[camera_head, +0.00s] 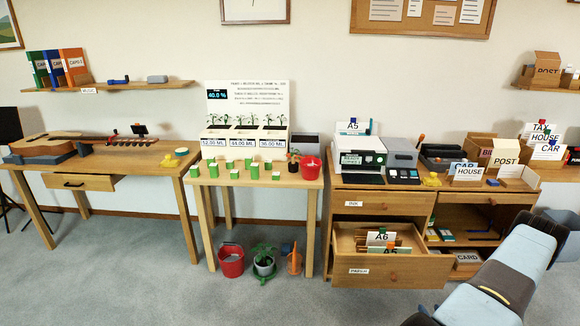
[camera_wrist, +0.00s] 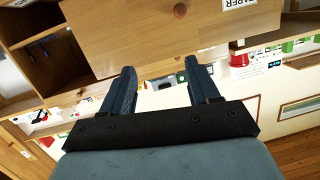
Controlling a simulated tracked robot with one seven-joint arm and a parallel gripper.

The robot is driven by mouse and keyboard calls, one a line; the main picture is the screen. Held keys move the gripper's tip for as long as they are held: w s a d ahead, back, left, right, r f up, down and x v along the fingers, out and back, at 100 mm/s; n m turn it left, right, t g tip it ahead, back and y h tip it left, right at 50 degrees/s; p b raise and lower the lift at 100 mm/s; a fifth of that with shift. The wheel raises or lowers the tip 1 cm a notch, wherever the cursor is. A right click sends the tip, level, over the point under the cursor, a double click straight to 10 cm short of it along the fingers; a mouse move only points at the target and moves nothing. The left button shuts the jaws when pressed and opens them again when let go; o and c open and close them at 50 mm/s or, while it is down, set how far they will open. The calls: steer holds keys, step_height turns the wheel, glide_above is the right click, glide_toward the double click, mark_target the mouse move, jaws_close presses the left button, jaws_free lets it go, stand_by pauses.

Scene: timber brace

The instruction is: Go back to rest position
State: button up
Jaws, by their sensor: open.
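My gripper (camera_wrist: 160,80) is open and empty in the wrist view, its two dark fingers apart with nothing between them. Behind the fingers is a wooden cabinet front (camera_wrist: 155,35) with a round knob and a partly visible label. In the head view my arm reaches in at the lower right, in front of the wooden cabinet (camera_head: 380,208). The gripper's fingertips do not show clearly there.
The cabinet's open drawer (camera_head: 377,273) juts out and holds files marked A6. A middle table (camera_head: 311,196) carries several green pots. A guitar (camera_head: 45,146) lies on the left desk. Carpet in front is clear.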

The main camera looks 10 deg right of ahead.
steer(key=w+d+r+n+g, duration=0.1)
steer(key=w+r+n+g, duration=0.1)
steer(key=w+r, duration=0.65)
steer(key=w+d+r+n+g, duration=0.15)
steer(key=w+r, duration=0.45)
steer(key=r, duration=0.6)
steer(key=w+a+r+g, duration=0.1)
steer(key=a+r, duration=0.3)
steer(key=r, duration=0.4)
steer(key=w+a+r+g+h, duration=0.1)
steer(key=w+a+r, duration=0.15)
steer(key=r, duration=0.55)
steer(key=w+a+r+g, duration=0.1)
steer(key=a+r, duration=0.3)
steer(key=r, duration=0.4)
steer(key=s+a+r+m+g, duration=0.1)
steer(key=s+a+r, duration=0.4)
steer(key=a+r, duration=0.3)
steer(key=s+a+r+g, duration=0.1)
steer(key=s+a+r, duration=0.4)
steer(key=a+r, duration=0.35)
steer(key=s+a+r+y, duration=0.1)
steer(key=s+a+r, duration=0.2)
steer(key=s+a, duration=0.5)
steer(key=s+a+r+g+y, duration=0.1)
steer(key=s+a+r+y, duration=0.1)
steer(key=s+a, duration=0.6)
steer(key=s+r, duration=0.1)
steer(key=s, duration=0.6)
steer(key=shift+s, duration=0.15)
